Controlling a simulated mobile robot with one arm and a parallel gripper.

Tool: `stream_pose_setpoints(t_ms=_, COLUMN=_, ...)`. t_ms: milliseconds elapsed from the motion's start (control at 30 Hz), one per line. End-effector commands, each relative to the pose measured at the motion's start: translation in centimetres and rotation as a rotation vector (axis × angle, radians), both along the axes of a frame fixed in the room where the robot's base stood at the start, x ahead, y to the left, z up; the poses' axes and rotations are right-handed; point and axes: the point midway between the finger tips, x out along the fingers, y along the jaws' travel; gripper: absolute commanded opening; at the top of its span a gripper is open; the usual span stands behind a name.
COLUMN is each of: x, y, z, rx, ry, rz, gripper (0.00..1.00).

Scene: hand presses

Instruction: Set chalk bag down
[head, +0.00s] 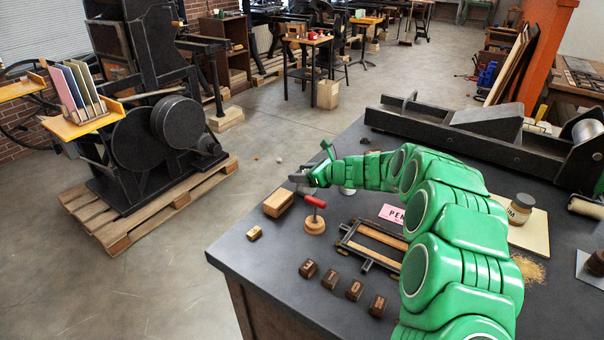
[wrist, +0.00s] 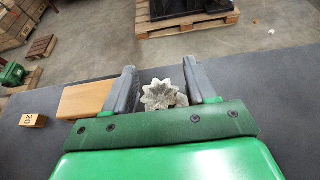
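The chalk bag (wrist: 160,95) is pale grey-white with a gathered, star-shaped top. In the wrist view it sits between the two grey fingers of my gripper (wrist: 163,88) and fills most of the gap, with the fingers against its sides. In the head view my gripper (head: 303,179) is over the far left part of the dark bench top (head: 240,258). The bag is mostly hidden there by the fingers, and I cannot tell whether its underside touches the bench.
A wooden block (head: 278,203) and a red-handled tool on a round wooden base (head: 314,223) are close to my gripper. A small numbered block (head: 254,233) lies near the left edge. A wooden-barred frame (head: 372,243) and several dark stamp blocks (head: 330,278) are nearer.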

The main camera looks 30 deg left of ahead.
Motion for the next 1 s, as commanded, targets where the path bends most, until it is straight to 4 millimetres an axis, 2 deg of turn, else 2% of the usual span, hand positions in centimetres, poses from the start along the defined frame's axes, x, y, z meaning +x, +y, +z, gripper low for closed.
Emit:
stream_pose_setpoints(t_ms=333, x=0.0, y=0.0, z=0.4, rx=0.0, ry=0.0, rz=0.0, gripper=0.56)
stream_pose_setpoints(t_ms=467, x=0.0, y=-1.0, z=0.7, rx=0.0, ry=0.001, rz=0.0, gripper=0.56)
stream_pose_setpoints(t_ms=1000, x=0.1, y=-8.6, z=3.8, rx=0.0, ry=0.0, rz=-0.002, gripper=0.56)
